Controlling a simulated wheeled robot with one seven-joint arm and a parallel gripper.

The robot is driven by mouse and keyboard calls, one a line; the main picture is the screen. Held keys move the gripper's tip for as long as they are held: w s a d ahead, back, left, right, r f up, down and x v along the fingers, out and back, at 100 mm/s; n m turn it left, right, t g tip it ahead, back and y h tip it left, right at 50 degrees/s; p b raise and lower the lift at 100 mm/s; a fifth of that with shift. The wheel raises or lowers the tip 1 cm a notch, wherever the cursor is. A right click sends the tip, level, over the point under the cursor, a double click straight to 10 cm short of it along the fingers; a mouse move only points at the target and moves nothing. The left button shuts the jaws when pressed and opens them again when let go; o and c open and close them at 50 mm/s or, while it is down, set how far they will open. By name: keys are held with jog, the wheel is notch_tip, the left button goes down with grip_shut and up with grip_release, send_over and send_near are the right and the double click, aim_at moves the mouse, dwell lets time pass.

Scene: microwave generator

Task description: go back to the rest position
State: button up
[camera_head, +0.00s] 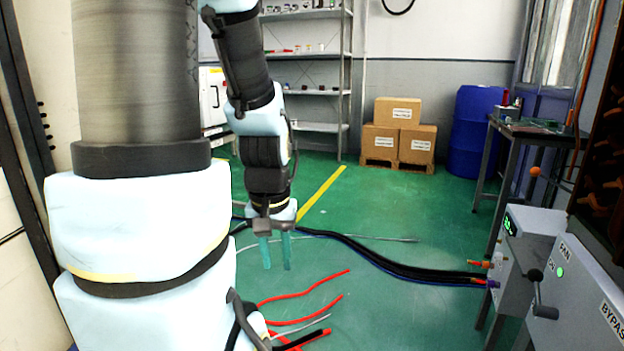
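My gripper (275,252) hangs in the left middle of the head view, pointing down over the green floor. Its two teal fingers are apart with a gap between them, and nothing shows between them. My arm comes down from the top, and a large part of it fills the left side. On the right stand a grey box with a small green display (510,225) and a grey panel with a black lever (541,296), marked FAN and BYPASS. The gripper is well to the left of both and apart from them.
Red cables (305,291) and black cables (385,262) lie on the floor below and right of the gripper. Cardboard boxes (400,130), a blue barrel (472,130) and a metal shelf (318,127) stand at the back. A dark table (535,130) stands at right. The middle floor is mostly clear.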

notch_tip(320, 180, up, 19)
jog(key=p, duration=1.6)
jog(key=shift+p, duration=0.35)
jog(key=shift+r, duration=0.1)
